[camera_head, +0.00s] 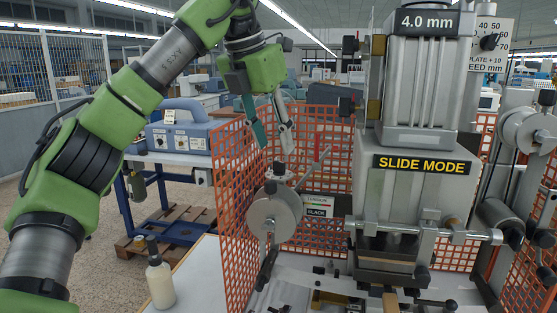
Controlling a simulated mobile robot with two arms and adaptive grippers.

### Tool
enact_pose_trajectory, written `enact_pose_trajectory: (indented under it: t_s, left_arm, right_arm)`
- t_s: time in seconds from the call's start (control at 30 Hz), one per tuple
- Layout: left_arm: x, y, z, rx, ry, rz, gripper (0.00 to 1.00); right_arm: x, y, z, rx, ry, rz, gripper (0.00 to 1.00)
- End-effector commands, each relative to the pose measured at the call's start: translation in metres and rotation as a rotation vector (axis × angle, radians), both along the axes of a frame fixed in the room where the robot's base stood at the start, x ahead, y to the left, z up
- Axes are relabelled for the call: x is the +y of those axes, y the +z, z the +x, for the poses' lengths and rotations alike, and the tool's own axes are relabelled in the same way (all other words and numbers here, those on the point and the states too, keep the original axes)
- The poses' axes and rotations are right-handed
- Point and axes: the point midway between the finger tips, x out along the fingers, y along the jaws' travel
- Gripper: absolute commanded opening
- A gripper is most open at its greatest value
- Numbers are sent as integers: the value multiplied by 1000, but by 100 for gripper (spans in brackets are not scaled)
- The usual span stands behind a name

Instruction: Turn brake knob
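The foil unwind unit on the machine's left carries a round grey disc (270,215). The fingertips look apart from the knob. A small sign (318,208) reading "SLACK" is to the right of the disc. My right gripper is not in view.
The stamping press (415,195), marked "SLIDE MODE", stands to the right. Orange mesh guards (232,190) surround the machine. A pump bottle (159,280) is on the white table at front left. A blue device (183,135) sits on a bench behind.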

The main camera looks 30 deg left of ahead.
Motion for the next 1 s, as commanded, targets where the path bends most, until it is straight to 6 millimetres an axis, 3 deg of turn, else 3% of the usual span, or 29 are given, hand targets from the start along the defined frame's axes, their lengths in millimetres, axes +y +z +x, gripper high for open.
enact_pose_trajectory:
  t_s: [0.13, 0.3, 0.67, 0.83, 1.0]
  left_arm:
    - [-1, -24, 9, 0, 0, 0, 36]
    - [-2, -40, 17, 0, 1, 1, 36]
    - [-3, -46, 19, -2, 0, 0, 36]
    - [-2, -46, 19, -2, 0, 0, 0]
    - [-2, -46, 19, -2, -1, 0, 0]
  right_arm:
    - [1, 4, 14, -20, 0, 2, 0]
    - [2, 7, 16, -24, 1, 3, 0]
    - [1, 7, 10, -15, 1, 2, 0]
    - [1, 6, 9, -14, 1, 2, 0]
    - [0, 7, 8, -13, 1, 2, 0]
